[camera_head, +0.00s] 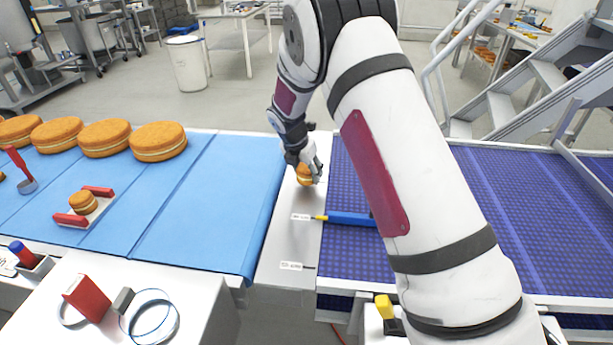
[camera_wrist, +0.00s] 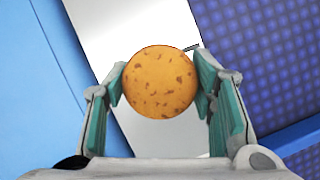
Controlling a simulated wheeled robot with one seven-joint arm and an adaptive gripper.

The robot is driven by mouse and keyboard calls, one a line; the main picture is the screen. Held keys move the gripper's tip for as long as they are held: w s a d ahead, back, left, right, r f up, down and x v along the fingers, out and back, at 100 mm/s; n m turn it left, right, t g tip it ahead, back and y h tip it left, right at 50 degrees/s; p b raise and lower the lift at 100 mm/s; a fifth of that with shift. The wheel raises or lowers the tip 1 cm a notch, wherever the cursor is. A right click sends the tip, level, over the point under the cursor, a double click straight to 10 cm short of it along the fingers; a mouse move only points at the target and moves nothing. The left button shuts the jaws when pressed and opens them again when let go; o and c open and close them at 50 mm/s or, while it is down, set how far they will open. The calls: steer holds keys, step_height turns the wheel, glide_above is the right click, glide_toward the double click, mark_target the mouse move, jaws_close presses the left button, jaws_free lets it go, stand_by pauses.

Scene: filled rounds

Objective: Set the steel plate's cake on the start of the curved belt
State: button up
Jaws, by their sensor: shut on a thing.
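A small round golden cake (camera_head: 304,174) with a pale filling line is between the fingers of my gripper (camera_head: 308,172), over the far part of the steel plate (camera_head: 290,245). In the wrist view the speckled cake top (camera_wrist: 160,82) sits between both teal finger pads, which press its sides. The plate (camera_wrist: 105,25) shows behind it. I cannot tell whether the cake touches the plate. The dark blue-violet gridded belt (camera_head: 345,190) lies right of the plate; my arm hides part of it. Its curve is not clear from here.
A light blue belt (camera_head: 215,200) lies left of the plate, with several large cakes (camera_head: 158,141) at its far side and a small cake (camera_head: 82,202) in a red-ended holder. A blue bar (camera_head: 350,219) with a yellow tip lies across the gridded belt's near left part.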

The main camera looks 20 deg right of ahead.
step_height(320, 180, up, 8)
steer(key=shift+r+b, duration=0.1)
steer(key=shift+b, duration=0.4)
steer(key=s+d+p, duration=0.2)
steer(key=s+d, duration=1)
steer(key=d, duration=0.5)
steer(key=shift+m, duration=0.5)
steer(key=shift+f, duration=4.95)
steer(key=shift+f, duration=0.2)
steer(key=o, duration=0.7)
steer(key=shift+o, duration=0.4)
